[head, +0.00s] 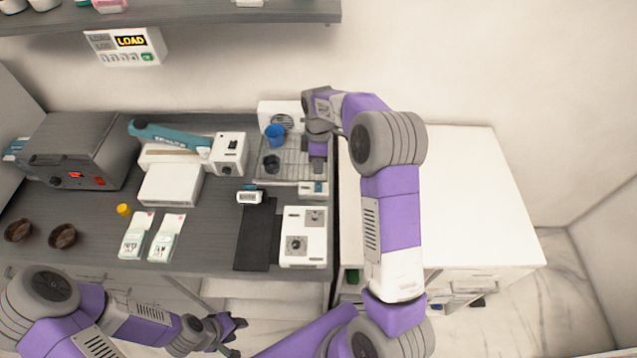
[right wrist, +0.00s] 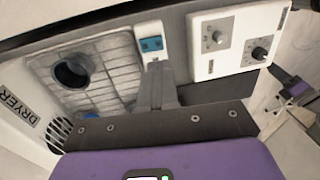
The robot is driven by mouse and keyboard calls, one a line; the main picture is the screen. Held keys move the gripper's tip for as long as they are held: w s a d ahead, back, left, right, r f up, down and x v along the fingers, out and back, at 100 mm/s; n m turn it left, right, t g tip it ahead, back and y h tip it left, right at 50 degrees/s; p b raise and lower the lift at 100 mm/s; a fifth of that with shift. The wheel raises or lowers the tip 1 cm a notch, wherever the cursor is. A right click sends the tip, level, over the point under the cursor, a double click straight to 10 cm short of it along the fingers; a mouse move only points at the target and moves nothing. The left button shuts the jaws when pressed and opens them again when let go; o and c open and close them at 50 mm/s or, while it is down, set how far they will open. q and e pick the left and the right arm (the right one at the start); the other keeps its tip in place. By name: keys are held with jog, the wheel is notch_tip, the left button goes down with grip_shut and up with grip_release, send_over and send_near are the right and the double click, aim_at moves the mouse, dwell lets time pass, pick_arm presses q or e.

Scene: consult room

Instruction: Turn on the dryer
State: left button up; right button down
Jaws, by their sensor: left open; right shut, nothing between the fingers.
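The dryer (head: 291,148) is a white unit with a vent and a gridded tray, at the back right of the dark counter. Its "DRYER" label shows at the left in the right wrist view (right wrist: 20,102). A small white block with a blue switch (right wrist: 152,44) sits at the tray's front corner; it also shows in the head view (head: 318,188). My right gripper (head: 317,172) is shut and empty over the tray's right side. In the right wrist view its fingertips (right wrist: 157,75) lie just by the switch block; contact cannot be told. My left gripper (head: 230,335) is open, low before the counter.
A blue cup (head: 275,133) and a dark cup (head: 271,164) stand on the dryer. A white two-knob box (head: 303,238) is in front of it. A sealer-like device (head: 190,160) stands to the left. A white cabinet top (head: 460,185) at right is clear.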

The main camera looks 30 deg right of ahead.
aim_at(319, 190)
jog(key=f, duration=0.7)
jog(key=shift+s+a+f, duration=0.2)
jog(key=shift+s+f, duration=0.2)
jog(key=shift+s+f+t+b, duration=0.15)
jog(key=shift+f+t+b, duration=0.15)
jog(key=shift+b, duration=0.3)
jog(key=shift+a+r, duration=0.1)
